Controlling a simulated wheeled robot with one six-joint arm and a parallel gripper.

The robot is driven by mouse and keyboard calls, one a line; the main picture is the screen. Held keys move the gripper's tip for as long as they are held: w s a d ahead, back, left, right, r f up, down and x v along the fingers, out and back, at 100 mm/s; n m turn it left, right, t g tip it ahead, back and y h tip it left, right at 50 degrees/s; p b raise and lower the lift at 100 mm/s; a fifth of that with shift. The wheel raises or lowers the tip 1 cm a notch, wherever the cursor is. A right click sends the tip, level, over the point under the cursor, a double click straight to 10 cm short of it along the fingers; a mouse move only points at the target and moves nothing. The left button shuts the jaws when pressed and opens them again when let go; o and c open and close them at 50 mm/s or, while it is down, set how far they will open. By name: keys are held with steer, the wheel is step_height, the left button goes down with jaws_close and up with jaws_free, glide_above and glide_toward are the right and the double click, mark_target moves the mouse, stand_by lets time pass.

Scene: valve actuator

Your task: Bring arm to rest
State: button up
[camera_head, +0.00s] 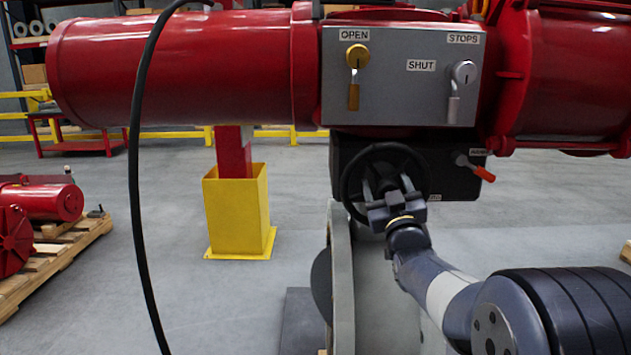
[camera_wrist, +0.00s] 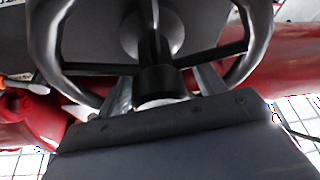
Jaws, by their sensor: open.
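My gripper (camera_head: 380,189) is at the black handwheel (camera_head: 355,163) under the grey control panel (camera_head: 397,105). Its fingers are open and point at the wheel's middle. In the wrist view my gripper (camera_wrist: 161,92) has one finger on each side of the dark central hub or shaft (camera_wrist: 155,50), with the handwheel rim (camera_wrist: 45,45) around them. I cannot tell whether the fingers touch the wheel. The arm reaches in from the lower right.
The red valve actuator (camera_head: 180,68) spans the top. Its panel carries a yellow lever (camera_head: 354,80) and a silver lever (camera_head: 457,90). An orange-tipped lever (camera_head: 483,173) sits right of the wheel. A black cable (camera_head: 135,170) hangs at left. A yellow post base (camera_head: 236,212) stands behind.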

steer(key=m+h+p, duration=0.1)
steer(key=m, duration=0.1)
steer(key=shift+r+m+h, duration=0.15)
steer(key=shift+m+h, duration=0.15)
steer(key=shift+m, duration=0.1)
steer(key=shift+d+m+p, duration=0.1)
steer(key=shift+m+p, duration=0.3)
